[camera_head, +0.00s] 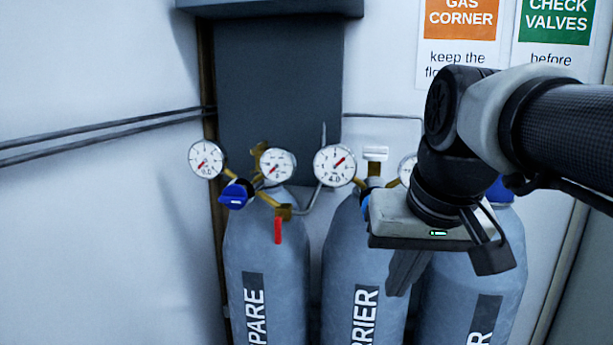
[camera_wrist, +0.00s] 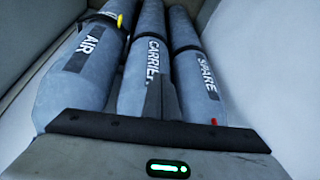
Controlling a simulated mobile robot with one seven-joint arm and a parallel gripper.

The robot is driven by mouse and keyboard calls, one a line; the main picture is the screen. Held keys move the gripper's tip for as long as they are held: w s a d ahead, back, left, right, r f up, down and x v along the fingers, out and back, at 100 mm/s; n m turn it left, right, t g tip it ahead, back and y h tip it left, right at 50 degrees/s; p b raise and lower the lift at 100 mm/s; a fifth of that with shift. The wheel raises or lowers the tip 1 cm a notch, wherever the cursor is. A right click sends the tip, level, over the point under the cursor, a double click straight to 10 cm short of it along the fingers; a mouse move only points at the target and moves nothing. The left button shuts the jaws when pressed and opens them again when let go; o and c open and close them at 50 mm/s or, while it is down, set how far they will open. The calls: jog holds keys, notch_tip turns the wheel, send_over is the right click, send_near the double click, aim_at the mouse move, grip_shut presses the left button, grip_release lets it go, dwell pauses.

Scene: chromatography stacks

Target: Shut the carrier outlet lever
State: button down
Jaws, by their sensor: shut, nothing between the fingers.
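The grey carrier cylinder (camera_head: 342,262) stands in the middle of the row; its label shows in the wrist view (camera_wrist: 153,60). Its left gauge (camera_head: 334,165) reads near 4.0, and part of its right gauge (camera_head: 408,168) shows. Its outlet lever is not visible; my arm covers much of its regulator. Only a sliver of its blue knob (camera_head: 366,205) shows. My gripper (camera_head: 398,283) is shut and empty, pointing down in front of the carrier cylinder's right side. In the wrist view its fingers (camera_wrist: 161,90) overlap the carrier cylinder; contact cannot be told.
The spare cylinder (camera_head: 262,262) stands left, with a red lever (camera_head: 278,230) hanging down and a blue knob (camera_head: 236,195). The air cylinder (camera_head: 470,280) stands right, partly behind my arm. A small yellow object (camera_wrist: 119,20) shows beside it. Open space lies left of the spare cylinder.

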jog(key=w+d+r+m+p, duration=0.1)
jog(key=w+d+r+p, duration=0.15)
jog(key=r, duration=0.55)
jog(key=w+d+r+p, duration=0.1)
jog(key=w+r+p, duration=0.25)
jog(key=r, duration=0.45)
jog(key=w+d+r+g+h+p, duration=0.1)
jog(key=d+r, duration=0.1)
jog(key=d, duration=0.4)
jog(key=shift+w+m+g, duration=0.3)
jog(key=shift+m+g, duration=0.1)
jog(key=shift+d, duration=0.1)
jog(key=a+x, duration=0.1)
jog(key=x, duration=1.2)
jog(key=shift+s+d+f, duration=0.3)
jog(key=shift+d+f, duration=0.1)
jog(key=shift+f, duration=0.1)
